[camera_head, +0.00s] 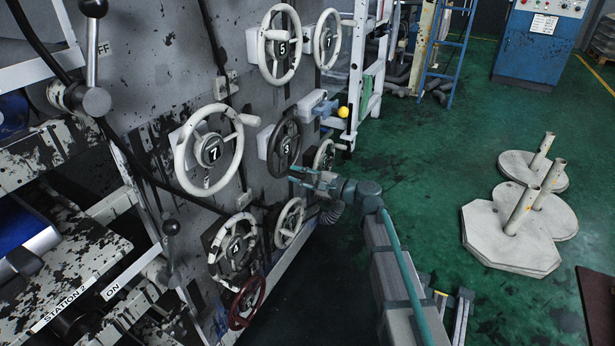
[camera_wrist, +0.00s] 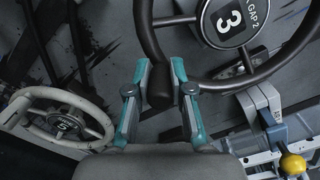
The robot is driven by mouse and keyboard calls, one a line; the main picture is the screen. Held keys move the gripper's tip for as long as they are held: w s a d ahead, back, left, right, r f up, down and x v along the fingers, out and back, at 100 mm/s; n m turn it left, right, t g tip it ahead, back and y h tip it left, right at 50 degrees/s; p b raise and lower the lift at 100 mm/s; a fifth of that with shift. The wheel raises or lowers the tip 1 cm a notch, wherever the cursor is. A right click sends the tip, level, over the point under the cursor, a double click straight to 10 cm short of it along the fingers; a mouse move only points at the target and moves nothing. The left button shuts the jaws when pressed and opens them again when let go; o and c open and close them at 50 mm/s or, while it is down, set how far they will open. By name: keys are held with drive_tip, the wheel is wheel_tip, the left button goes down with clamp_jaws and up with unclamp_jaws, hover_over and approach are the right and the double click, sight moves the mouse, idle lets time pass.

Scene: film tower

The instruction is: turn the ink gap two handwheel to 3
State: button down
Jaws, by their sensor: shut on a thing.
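The dark handwheel (camera_head: 286,146) in the head view has a hub plate reading 3. In the wrist view its hub (camera_wrist: 229,18) shows "GAP 2" and a white 3 on a black plate, tilted. A short dark handle (camera_wrist: 159,88) stands out from its rim. My gripper (camera_wrist: 160,72) has its teal-edged fingers on both sides of this handle, shut on it. In the head view my gripper (camera_head: 297,175) is at the lower right of the wheel's rim. The handle is hidden there.
White wheels reading 7 (camera_head: 211,150) and 5 (camera_head: 281,48) are close by on the panel. Wheel 4 (camera_head: 235,251) and a red wheel (camera_head: 247,302) are below. A yellow ball knob (camera_head: 343,112) is to the right. Green floor is open beyond; umbrella-base-like stands (camera_head: 510,240) lie right.

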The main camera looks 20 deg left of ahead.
drive_tip(key=c, duration=1)
unclamp_jaws()
drive_tip(key=shift+c, duration=0.2)
drive_tip(key=shift+d, duration=0.15)
drive_tip(key=s+d, duration=0.2)
drive_tip(key=d, duration=0.9)
drive_tip(key=shift+d, duration=0.3)
drive_tip(key=shift+s, duration=0.1)
